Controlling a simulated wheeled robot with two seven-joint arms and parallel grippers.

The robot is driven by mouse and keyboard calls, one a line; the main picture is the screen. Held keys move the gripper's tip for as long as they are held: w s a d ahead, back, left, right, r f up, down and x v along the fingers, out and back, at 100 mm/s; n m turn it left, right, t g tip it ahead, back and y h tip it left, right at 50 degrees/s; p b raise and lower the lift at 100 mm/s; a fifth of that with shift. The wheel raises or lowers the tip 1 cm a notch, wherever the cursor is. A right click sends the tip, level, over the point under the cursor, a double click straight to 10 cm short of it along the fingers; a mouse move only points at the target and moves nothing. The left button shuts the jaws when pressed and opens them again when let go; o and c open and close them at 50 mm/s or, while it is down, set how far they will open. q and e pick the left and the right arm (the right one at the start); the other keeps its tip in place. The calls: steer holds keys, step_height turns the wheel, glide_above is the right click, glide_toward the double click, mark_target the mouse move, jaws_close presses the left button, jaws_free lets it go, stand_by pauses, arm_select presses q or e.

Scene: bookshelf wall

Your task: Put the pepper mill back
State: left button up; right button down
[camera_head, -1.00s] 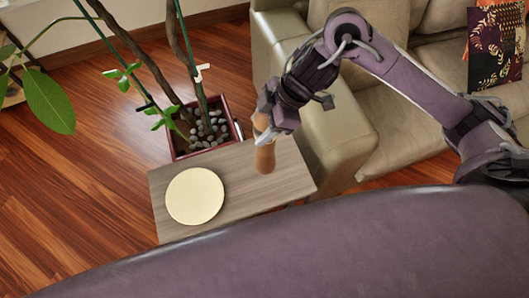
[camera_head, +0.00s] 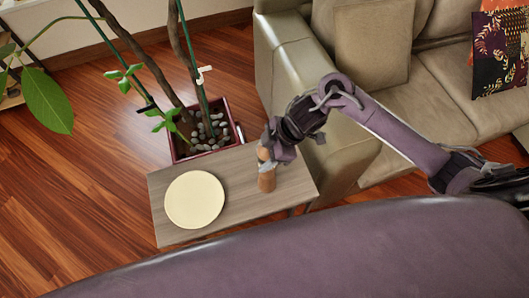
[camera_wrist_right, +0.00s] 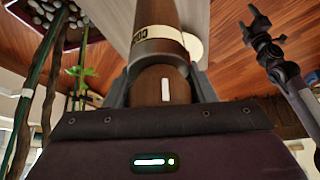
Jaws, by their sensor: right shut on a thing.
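The pepper mill (camera_head: 267,180) is a brown wooden cylinder. It stands roughly upright over the right part of the small wooden side table (camera_head: 237,183). My right gripper (camera_head: 266,163) is shut on its upper part from above. In the right wrist view the mill (camera_wrist_right: 160,48) fills the middle, with a pale lettered band, and a finger lies on each side of it. Whether its base touches the tabletop is hard to tell. A dark jointed arm with a forked end (camera_wrist_right: 262,30), apparently my left, shows at the right there; its jaws are unclear.
A round cream plate (camera_head: 195,199) lies on the table, left of the mill. A red planter (camera_head: 228,118) with stones and a plant stands behind the table. A beige sofa (camera_head: 390,75) is at the right. A purple leather surface (camera_head: 330,250) fills the foreground.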

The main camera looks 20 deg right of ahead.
steer(key=shift+f, duration=0.15)
steer(key=c, duration=0.6)
jaws_free()
steer(key=shift+r, duration=0.25)
steer(key=v, duration=1.2)
steer(key=shift+b, duration=0.3)
